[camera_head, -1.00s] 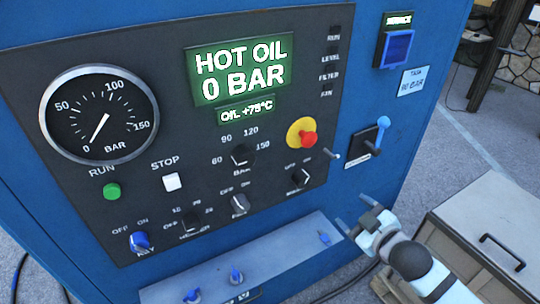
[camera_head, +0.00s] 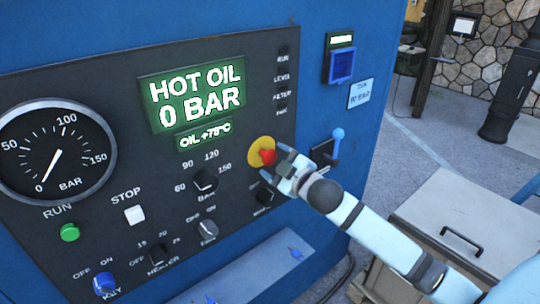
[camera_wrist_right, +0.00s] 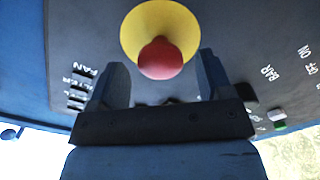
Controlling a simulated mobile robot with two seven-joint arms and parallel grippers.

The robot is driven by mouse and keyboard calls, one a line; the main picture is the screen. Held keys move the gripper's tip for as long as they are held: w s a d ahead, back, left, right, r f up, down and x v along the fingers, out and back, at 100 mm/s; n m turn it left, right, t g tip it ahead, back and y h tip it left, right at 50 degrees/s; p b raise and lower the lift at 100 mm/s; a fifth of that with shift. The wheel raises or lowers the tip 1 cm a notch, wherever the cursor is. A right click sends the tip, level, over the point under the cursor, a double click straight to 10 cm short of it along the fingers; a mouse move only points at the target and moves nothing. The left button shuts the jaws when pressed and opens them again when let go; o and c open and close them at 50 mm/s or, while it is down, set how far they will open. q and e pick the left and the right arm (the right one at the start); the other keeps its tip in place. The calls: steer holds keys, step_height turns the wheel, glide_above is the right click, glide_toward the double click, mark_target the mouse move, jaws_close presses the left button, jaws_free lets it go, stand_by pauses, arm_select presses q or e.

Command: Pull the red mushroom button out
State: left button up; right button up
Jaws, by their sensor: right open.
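The red mushroom button (camera_head: 267,157) sits on a round yellow plate (camera_head: 257,152) at the right side of the dark control panel. My right gripper (camera_head: 279,165) is at the panel, close to the button, with its fingers pointing at it. In the right wrist view the red button (camera_wrist_right: 160,58) lies ahead, between the lines of the two open fingers (camera_wrist_right: 160,85), with the yellow plate (camera_wrist_right: 158,20) behind it. The jaws are apart and empty. I cannot tell whether a finger touches the button. My left gripper is not in view.
A blue-handled lever (camera_head: 337,140) stands just right of my right gripper. Knobs, including the pressure knob (camera_head: 205,181), lie left of and below the button. A blue ledge (camera_head: 265,265) juts out under the panel. A grey cabinet (camera_head: 480,225) stands at right.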

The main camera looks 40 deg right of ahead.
steer(key=shift+w+a, duration=0.15)
steer(key=shift+w, duration=1.1)
steer(key=shift+c, duration=1.2)
steer(key=c, duration=1.1)
steer(key=shift+o, duration=0.2)
steer(key=shift+s+p, duration=0.65)
steer(key=shift+s, duration=0.15)
steer(key=shift+w+f, duration=0.1)
steer(key=shift+f, duration=0.05)
steer(key=o, duration=1.3)
steer(key=shift+s, duration=0.2)
